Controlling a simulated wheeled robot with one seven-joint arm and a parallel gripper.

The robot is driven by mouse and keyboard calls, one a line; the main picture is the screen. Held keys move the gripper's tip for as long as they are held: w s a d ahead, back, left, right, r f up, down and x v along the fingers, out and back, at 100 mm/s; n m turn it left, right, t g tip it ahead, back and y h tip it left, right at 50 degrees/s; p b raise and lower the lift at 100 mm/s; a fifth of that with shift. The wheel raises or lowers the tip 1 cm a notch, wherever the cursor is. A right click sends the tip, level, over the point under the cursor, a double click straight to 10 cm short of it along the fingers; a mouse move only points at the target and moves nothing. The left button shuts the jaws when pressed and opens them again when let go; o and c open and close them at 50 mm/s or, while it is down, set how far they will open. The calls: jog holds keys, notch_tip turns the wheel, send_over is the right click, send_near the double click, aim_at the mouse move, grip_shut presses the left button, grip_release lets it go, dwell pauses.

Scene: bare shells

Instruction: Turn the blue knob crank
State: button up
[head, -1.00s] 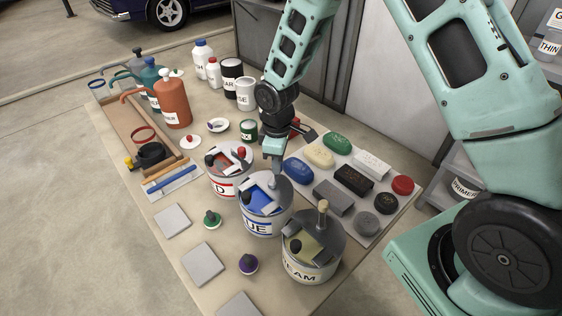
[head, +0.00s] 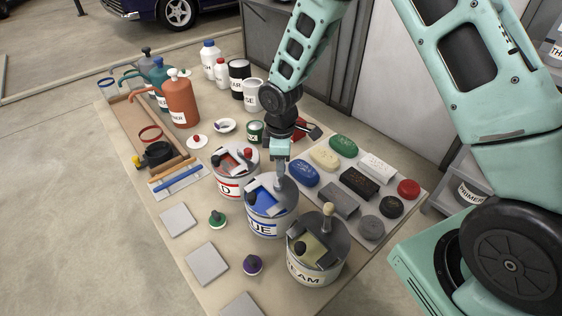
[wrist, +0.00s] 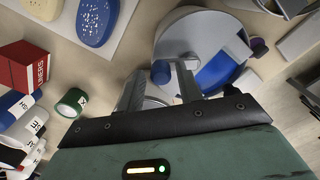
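The blue-labelled can (head: 266,228) stands between the red and cream cans in the head view. It has a grey lid with a blue opening (head: 263,197). My gripper (head: 279,182) points down at the rear right of this lid and hides its crank knob in the head view. In the wrist view the dark blue knob (wrist: 161,72) shows between the two grey fingers of my gripper (wrist: 160,75). The fingers are apart, with space visible beside the knob. I cannot tell whether either finger touches it. The blue can's lid (wrist: 190,32) fills the upper middle there.
The red can (head: 228,188) with a red knob and the cream can (head: 310,272) with a cream knob stand close on either side. A mat with soap-like blocks (head: 344,145) lies to the right. Small grey tiles (head: 206,263) and bottles (head: 180,102) lie farther left.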

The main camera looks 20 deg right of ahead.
jog(key=shift+o, duration=0.2)
notch_tip(320, 180, up, 17)
jog(key=b, duration=0.2)
jog(key=shift+r, duration=0.2)
jog(key=shift+s, duration=0.1)
dwell(0.5)
jog(key=s+a+m, duration=0.2)
jog(key=s+a, duration=0.1)
jog(key=s, duration=1)
jog(key=s+a+m, duration=0.3)
jog(key=s+a, duration=0.1)
jog(key=s, duration=1)
jog(key=shift+s+a+r+y, duration=0.15)
jog(key=shift+s+r+y, duration=0.05)
jog(key=shift+y, duration=0.1)
